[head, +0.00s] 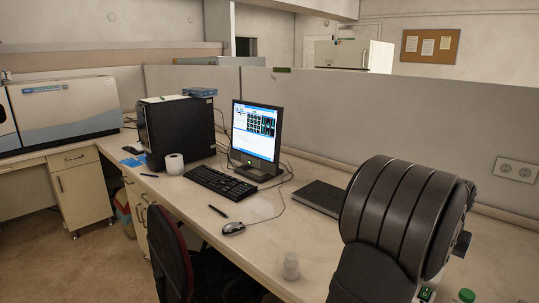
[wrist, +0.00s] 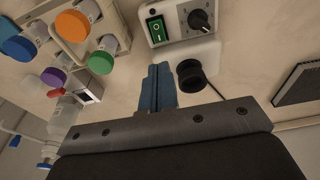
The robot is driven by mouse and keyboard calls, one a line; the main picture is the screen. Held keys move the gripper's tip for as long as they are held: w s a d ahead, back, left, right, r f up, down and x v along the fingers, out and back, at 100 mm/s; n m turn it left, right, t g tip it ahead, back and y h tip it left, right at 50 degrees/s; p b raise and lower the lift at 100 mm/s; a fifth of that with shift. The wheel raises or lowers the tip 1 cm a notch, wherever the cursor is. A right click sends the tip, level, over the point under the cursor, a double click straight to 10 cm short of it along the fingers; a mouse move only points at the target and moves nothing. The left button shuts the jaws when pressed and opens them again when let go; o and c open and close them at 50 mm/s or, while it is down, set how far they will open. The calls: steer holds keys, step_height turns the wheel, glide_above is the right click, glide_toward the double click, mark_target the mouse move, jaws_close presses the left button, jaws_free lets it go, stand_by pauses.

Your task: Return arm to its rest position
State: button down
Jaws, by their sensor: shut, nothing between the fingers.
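My gripper (wrist: 158,72) shows in the wrist view, with its two blue fingers pressed together and nothing between them. Its fingertips point at a small white device (wrist: 180,55) with a green rocker switch (wrist: 157,29) and a dark knob (wrist: 198,20). I cannot tell how far the tips are from it. In the head view my dark arm fills the lower right, and the gripper itself is out of that view.
A rack (wrist: 112,22) of tubes with coloured caps and some bottles stand left of the gripper in the wrist view. The head view shows a monitor (head: 256,133), a keyboard (head: 220,184), a closed laptop (head: 319,197) and a small white cup (head: 291,265) on the bench.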

steer(key=w+d+r+m+t+h, duration=0.1)
steer(key=w+d+r+m+h, duration=0.1)
steer(key=w, duration=0.7)
steer(key=shift+d+r+m+h, duration=0.35)
steer(key=shift+d+r, duration=0.25)
steer(key=shift+r, duration=0.25)
steer(key=shift+s, duration=0.1)
steer(key=s+a+f+n+y, duration=0.3)
steer(key=s+f, duration=0.1)
steer(key=s, duration=0.5)
steer(key=shift+g, duration=0.5)
steer(key=f, duration=0.8)
steer(key=shift+a, duration=0.2)
steer(key=shift+r, duration=0.95)
